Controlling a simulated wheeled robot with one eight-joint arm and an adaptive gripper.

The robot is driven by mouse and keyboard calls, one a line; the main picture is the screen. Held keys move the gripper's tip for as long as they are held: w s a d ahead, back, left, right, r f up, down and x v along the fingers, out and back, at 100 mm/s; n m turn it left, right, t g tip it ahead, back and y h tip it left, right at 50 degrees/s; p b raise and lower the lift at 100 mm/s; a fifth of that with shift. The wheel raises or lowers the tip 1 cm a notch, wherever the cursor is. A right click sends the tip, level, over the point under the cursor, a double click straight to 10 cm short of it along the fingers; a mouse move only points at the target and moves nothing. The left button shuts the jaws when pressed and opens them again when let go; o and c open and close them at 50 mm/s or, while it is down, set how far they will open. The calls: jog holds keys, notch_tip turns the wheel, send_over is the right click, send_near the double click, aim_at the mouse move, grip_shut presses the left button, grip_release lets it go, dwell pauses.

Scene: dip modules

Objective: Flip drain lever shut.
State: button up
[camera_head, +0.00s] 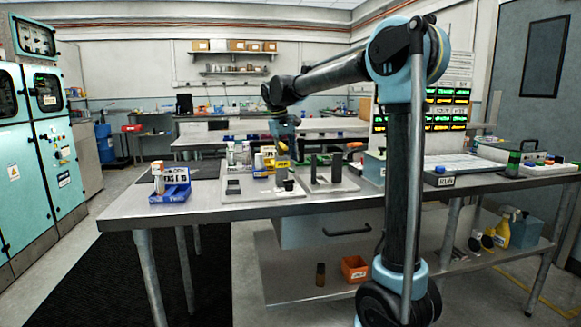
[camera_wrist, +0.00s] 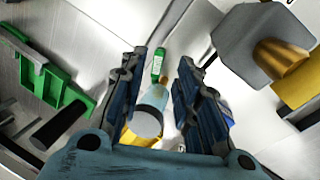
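My gripper (camera_head: 284,138) hangs over the middle of the workbench (camera_head: 215,207). In the wrist view my gripper (camera_wrist: 163,62) has its two blue fingers well apart and looks open. Bottles on the bench show between and below the fingers, apparently not gripped. At the right of the wrist view is a grey block with a brass-coloured round fitting (camera_wrist: 281,58). At the left is a green bracket (camera_wrist: 62,88) with a dark rod (camera_wrist: 60,125) near it. I cannot tell for sure which part is the drain lever, nor its position.
A blue bin (camera_head: 170,193) stands at the bench's left. Bottles (camera_head: 240,155) and a yellow bin (camera_head: 282,163) crowd the area under my gripper. Dark upright posts (camera_head: 337,167) stand right of it. The bench's front left is clear.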

jog(key=v, duration=0.7)
jog(key=shift+r, duration=0.4)
jog(key=shift+s, duration=0.1)
